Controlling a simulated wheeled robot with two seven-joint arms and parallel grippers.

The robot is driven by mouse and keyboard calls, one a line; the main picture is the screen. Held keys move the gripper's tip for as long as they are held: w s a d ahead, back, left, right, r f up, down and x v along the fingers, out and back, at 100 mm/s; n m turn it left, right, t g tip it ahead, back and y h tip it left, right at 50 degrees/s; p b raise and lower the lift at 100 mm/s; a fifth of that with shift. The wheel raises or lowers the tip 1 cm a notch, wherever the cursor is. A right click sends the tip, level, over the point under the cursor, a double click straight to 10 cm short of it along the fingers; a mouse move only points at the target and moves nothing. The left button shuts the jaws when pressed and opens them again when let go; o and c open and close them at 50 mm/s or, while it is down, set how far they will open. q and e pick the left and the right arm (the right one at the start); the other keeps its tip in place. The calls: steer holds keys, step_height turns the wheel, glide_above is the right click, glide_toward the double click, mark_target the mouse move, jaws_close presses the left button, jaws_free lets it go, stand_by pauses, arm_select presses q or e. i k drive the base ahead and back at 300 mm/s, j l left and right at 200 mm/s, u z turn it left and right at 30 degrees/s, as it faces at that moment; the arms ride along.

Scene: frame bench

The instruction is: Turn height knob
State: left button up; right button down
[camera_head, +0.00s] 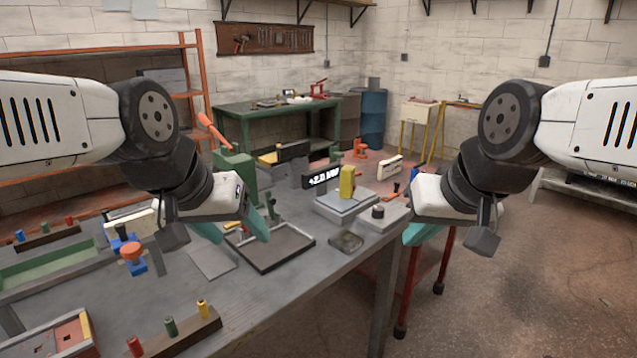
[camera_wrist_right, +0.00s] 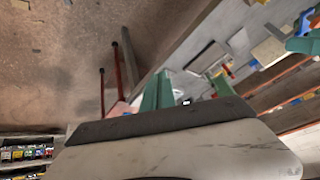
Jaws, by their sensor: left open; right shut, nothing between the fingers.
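No knob is marked as the height knob, and I cannot tell which one it is. A black round knob (camera_head: 378,211) stands on a grey block (camera_head: 392,221) at the bench's right end. An orange-topped knob (camera_head: 131,251) with a blue base stands at the left of the bench. My left gripper (camera_head: 235,228) is open over the bench, its teal fingers apart near a dark-rimmed tray (camera_head: 272,262), with nothing held. My right gripper (camera_head: 416,234) is shut and empty, just right of the black knob and beyond the bench edge; my wrist partly hides its fingers.
A grey plate device with a yellow block (camera_head: 347,181) stands left of the black knob. A green press with an orange handle (camera_head: 232,160) stands behind my left gripper. A peg strip (camera_head: 182,333) lies at the front. The floor (camera_head: 520,270) to the right is clear.

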mark_target(377, 211)
steer(key=i+l, duration=0.9)
